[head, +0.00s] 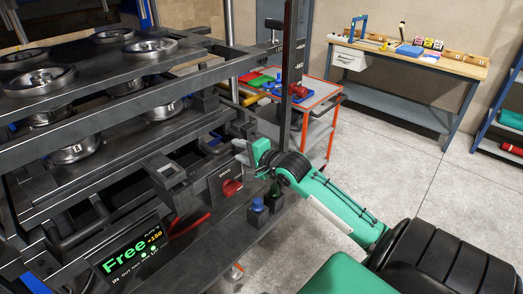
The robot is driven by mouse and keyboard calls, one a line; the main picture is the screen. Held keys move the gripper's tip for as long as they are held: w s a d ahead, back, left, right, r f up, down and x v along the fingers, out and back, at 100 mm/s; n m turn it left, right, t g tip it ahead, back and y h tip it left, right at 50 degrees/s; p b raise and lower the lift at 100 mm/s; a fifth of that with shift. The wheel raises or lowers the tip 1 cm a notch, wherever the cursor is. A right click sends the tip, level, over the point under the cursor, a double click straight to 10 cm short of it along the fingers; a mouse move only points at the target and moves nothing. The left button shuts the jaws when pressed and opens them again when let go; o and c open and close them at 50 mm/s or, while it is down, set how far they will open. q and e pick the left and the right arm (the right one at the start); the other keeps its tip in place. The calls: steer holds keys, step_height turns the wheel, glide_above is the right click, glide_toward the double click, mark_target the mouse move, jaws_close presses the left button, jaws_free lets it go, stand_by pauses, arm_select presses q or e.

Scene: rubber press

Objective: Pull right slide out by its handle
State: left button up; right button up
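The press (110,130) fills the left side, with stacked dark metal plates and slides carrying round steel moulds (75,150). My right gripper (241,151) reaches in from the right, at the right end of the press beside its dark upright post (291,70). Its grey fingers point left toward dark bars at the end of the lower slide level. The right slide's handle is not clearly distinguishable there, and I cannot tell whether the fingers touch or enclose it. The finger gap is too small to read. My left gripper is not in view.
A control panel with a green display (130,255), a red rotary switch (231,187) and a blue knob (257,203) lies just below the gripper. A red-framed cart (325,95) stands behind, a workbench (450,65) farther back. The floor on the right is open.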

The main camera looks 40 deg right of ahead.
steer(key=b+v, duration=0.2)
steer(key=v, duration=0.8)
steer(key=shift+s+r+b, duration=0.15)
steer(key=shift+s+b, duration=0.1)
steer(key=shift+b, duration=0.15)
steer(key=shift+o, duration=0.2)
